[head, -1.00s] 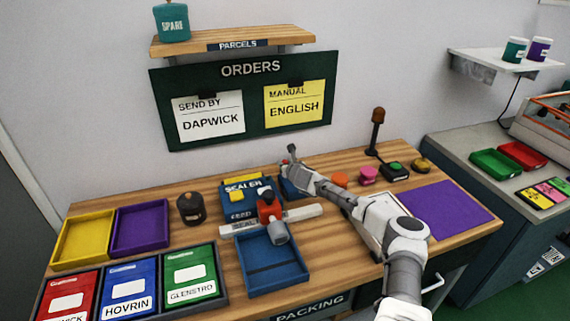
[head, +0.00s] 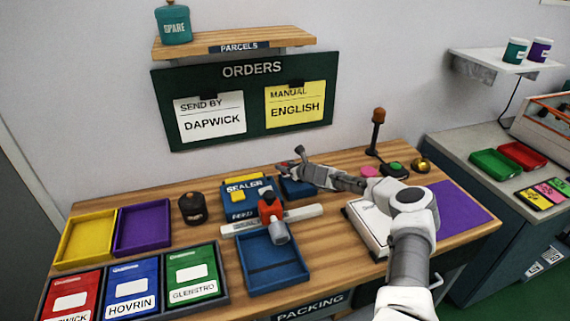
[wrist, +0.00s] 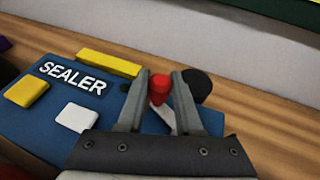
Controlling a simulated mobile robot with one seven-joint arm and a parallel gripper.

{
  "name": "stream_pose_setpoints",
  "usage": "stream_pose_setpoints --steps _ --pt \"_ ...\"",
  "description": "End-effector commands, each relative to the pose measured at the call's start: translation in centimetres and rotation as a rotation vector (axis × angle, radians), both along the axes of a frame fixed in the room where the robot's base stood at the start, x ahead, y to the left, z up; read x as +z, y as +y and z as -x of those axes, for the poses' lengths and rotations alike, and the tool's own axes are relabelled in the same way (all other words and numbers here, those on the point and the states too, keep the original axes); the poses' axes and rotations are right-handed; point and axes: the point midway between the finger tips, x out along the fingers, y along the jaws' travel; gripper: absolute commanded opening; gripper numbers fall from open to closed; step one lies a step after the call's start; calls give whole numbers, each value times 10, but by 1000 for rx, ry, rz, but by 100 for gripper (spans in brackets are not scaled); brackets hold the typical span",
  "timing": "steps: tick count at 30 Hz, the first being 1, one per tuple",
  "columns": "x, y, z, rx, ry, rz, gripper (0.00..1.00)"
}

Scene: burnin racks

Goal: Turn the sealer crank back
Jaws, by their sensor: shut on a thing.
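The sealer (head: 236,184) is a blue box with a white SEALER label on the wooden bench; it also shows at the left of the wrist view (wrist: 50,112). In the wrist view my gripper (wrist: 160,88) is shut on the red knob (wrist: 159,84) of the crank, with a finger on each side. A pale bar, seemingly the crank arm (wrist: 161,115), shows below the knob. A dark round piece (wrist: 198,84) sits partly behind the right finger. In the head view my gripper (head: 288,172) is at the sealer's right side, and the knob cannot be made out there.
A red-topped press part (head: 269,206) and a white bar stand in front of the sealer, with a blue tray (head: 272,262) nearer. A dark canister (head: 193,208) is to the left. A white box (head: 368,230) lies below my arm.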

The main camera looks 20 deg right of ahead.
Motion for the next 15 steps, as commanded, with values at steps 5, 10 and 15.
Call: stream_pose_setpoints --steps 5,10,15 --pt "-1 1 5 134 -3 9 0" --pt "-4 3 11 251 -3 8 0" --pt "-4 4 16 350 -2 5 0"
